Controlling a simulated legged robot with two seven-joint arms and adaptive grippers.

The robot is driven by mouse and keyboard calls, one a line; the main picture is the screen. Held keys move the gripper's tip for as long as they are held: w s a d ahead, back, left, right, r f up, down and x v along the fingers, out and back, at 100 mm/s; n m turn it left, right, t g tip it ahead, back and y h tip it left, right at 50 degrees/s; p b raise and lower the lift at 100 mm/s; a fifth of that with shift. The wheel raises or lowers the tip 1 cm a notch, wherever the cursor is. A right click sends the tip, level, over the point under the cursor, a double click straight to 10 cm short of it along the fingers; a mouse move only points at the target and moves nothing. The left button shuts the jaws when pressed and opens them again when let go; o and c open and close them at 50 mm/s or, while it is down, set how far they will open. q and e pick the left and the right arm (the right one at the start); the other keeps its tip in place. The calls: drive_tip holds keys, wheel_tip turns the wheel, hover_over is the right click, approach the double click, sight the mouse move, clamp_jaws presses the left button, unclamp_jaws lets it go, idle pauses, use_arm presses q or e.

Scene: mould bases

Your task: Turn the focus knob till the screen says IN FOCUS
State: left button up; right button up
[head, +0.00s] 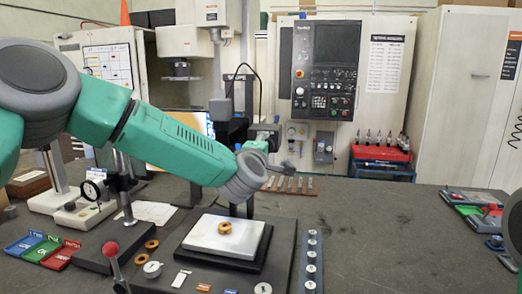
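A screen (204,121) with a pale lit face and an orange edge stands behind my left arm. Most of it is hidden, and I can read no text on it. A dark camera stand (236,131) is just right of the screen. My forearm and wrist cover its lower part. I cannot make out the focus knob clearly. My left gripper (283,166) is at the stand's right side, small and dark. I cannot tell whether it is open or touches anything. A brass ring (225,228) lies on a white plate (200,241) below my wrist. My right gripper is out of view.
A dial gauge stand (126,180), coloured trays (52,256) and a red-knobbed lever (112,250) are at the left. A row of pins (311,262) is right of the plate. More trays (473,203) lie at the right. The bench's right middle is clear.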

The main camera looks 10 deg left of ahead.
use_arm(q)
drive_tip(key=m, duration=0.3)
drive_tip(key=d+m, duration=0.1)
drive_tip(key=m, duration=0.2)
drive_tip(key=shift+s+f+m, duration=0.15)
drive_tip(key=shift+f+m, duration=0.05)
drive_tip(key=shift+m, duration=0.2)
drive_tip(key=m, duration=0.3)
drive_tip(key=shift+f, duration=0.15)
drive_tip(key=shift+f+m+p, duration=0.1)
drive_tip(key=shift+m+p, duration=0.2)
drive_tip(key=shift+m, duration=0.9)
drive_tip(key=o, duration=1.1)
drive_tip(key=shift+a, duration=0.1)
drive_tip(key=shift+o, duration=0.2)
drive_tip(key=shift+w, duration=0.2)
drive_tip(key=shift+r, duration=0.2)
